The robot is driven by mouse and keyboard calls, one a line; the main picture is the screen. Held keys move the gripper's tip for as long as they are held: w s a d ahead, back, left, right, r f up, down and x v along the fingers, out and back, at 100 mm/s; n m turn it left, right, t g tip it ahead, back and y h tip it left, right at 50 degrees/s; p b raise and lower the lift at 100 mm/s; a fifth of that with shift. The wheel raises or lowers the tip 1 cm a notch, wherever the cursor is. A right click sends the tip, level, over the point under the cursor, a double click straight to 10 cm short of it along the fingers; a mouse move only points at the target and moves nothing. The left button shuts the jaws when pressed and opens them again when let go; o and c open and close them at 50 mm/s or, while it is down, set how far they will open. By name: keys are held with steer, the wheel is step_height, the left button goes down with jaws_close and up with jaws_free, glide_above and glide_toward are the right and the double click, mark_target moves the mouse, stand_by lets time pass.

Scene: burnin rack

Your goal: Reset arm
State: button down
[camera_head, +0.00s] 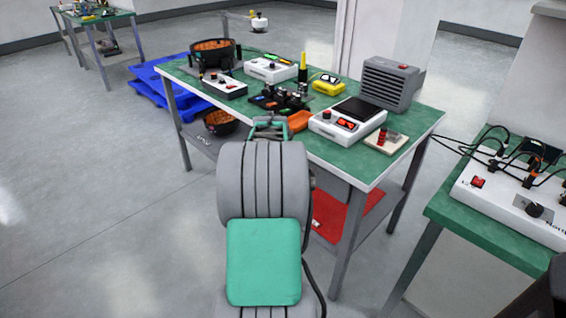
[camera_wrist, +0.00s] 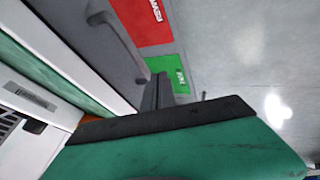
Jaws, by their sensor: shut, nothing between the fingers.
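My arm extends forward from the bottom of the head view, grey with a teal panel. My gripper (camera_head: 270,127) is at the near edge of the green-topped table (camera_head: 418,125), partly hidden behind my own arm. Its dark fingers (camera_wrist: 157,92) show in the wrist view beside my large green housing. The gripper is shut and holds nothing. In the head view it appears close to the table's edge; I cannot tell whether it touches.
The table carries a black pot (camera_head: 211,55), a white device with a black plate (camera_head: 347,120), an orange item (camera_head: 299,121) and a grey vented box (camera_head: 390,82). A red sheet (camera_head: 328,218) lies on its lower shelf. Another bench (camera_head: 500,240) stands right. Floor at left is clear.

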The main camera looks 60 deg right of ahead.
steer(key=w+a+f+p+v, duration=0.1)
steer(key=a+p+v, duration=0.1)
steer(key=v, duration=1)
steer(key=w+a+r+n+t+y+p, duration=0.1)
steer(key=w+a+r+p, duration=0.25)
steer(key=a, duration=0.65)
steer(key=w+a+r+n+y+p, duration=0.1)
steer(key=w+a+r+y+p, duration=0.3)
steer(key=a, duration=0.6)
steer(key=s+a+r+p, duration=0.2)
steer(key=a+p, duration=0.1)
steer(key=a, duration=0.5)
steer(key=s+a+r+n+p, duration=0.1)
steer(key=s+a+r+p, duration=0.1)
steer(key=a, duration=0.5)
steer(key=s+a+r+y+p, duration=0.1)
steer(key=s+a+r+p, duration=0.2)
steer(key=a, duration=0.5)
steer(key=shift+s+a+n+g+p, duration=0.4)
steer(key=shift+s+p, duration=0.2)
steer(key=shift+p, duration=0.5)
